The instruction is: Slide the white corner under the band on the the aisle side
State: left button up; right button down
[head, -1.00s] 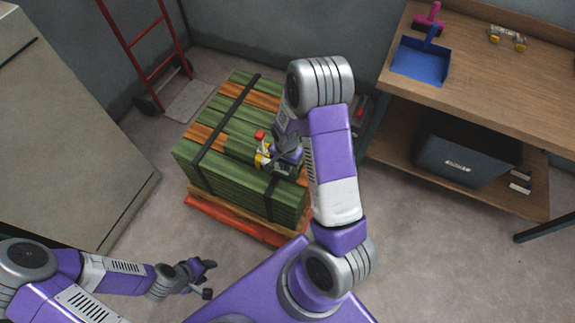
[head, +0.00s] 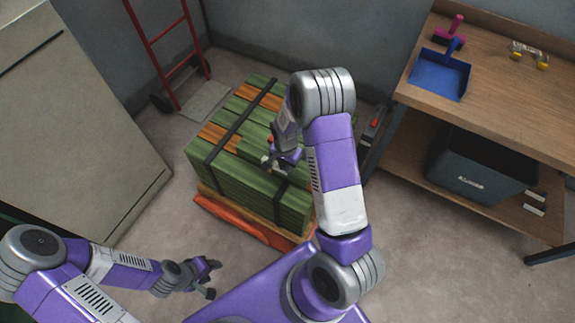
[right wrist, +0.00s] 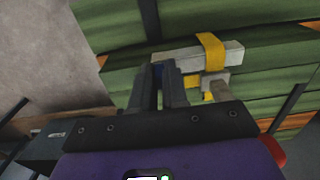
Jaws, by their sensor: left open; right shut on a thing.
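A stack of green and orange boards (head: 235,165) is strapped with black bands (head: 232,130). My right gripper (head: 272,163) is over the stack's top near the front right. The grip itself is mostly hidden. A black band also shows in the right wrist view (right wrist: 150,18), beyond the fingertips. My left gripper (head: 211,279) is open and empty, over the floor.
The stack stands on an orange pallet (head: 238,221). A red hand truck (head: 160,35) is behind it. At right, a wooden bench (head: 500,95) carries a blue dustpan (head: 440,75), with a dark bin (head: 480,170) on its lower shelf. A grey cabinet (head: 75,110) stands at left.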

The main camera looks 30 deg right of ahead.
jog(key=c, duration=1.1)
grip_release()
notch_tip(320, 180, up, 8)
jog(key=p, duration=0.3)
jog(key=shift+f, duration=0.2)
